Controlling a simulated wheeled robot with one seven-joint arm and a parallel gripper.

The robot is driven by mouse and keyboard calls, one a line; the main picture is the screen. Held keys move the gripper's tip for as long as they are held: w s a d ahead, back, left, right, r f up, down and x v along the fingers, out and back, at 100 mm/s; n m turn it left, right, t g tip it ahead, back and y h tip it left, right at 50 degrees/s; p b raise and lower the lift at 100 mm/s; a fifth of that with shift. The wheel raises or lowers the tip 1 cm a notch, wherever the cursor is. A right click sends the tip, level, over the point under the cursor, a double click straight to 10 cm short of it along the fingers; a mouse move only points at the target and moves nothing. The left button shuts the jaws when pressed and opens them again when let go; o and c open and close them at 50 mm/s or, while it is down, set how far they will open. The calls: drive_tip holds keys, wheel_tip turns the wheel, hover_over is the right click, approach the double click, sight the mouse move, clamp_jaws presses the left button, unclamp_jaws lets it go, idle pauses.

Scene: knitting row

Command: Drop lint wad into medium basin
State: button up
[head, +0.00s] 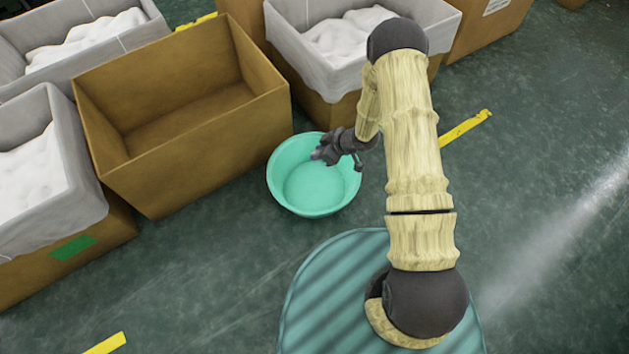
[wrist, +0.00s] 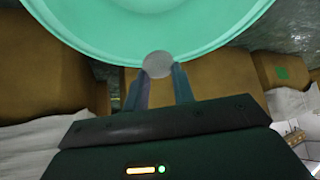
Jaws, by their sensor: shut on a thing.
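The medium basin (head: 312,190) is a round, turquoise, empty-looking tub on the floor in front of the cardboard boxes. Its rim and inside also fill the top of the wrist view (wrist: 150,25). My gripper (head: 318,155) is over the basin's upper right part in the head view. In the wrist view my gripper (wrist: 158,75) is shut on a small, round, grey lint wad (wrist: 158,64) between its fingertips. The wad overlaps the basin's rim in that view. In the head view the wad is too small to make out clearly.
An open, empty cardboard box (head: 190,110) stands left of the basin. Lined boxes of white fluff stand at the left (head: 45,185) and behind (head: 340,50). Yellow tape strips (head: 465,128) mark the green floor. The floor at the right is clear.

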wheel_tip(320, 180, down, 6)
drive_tip(key=b, duration=0.5)
drive_tip(key=shift+b, duration=0.35)
drive_tip(key=o, duration=1)
drive_tip(key=p+v, duration=0.9)
drive_tip(key=v, duration=0.8)
drive_tip(key=shift+d, duration=0.15)
drive_tip(key=shift+r, duration=0.1)
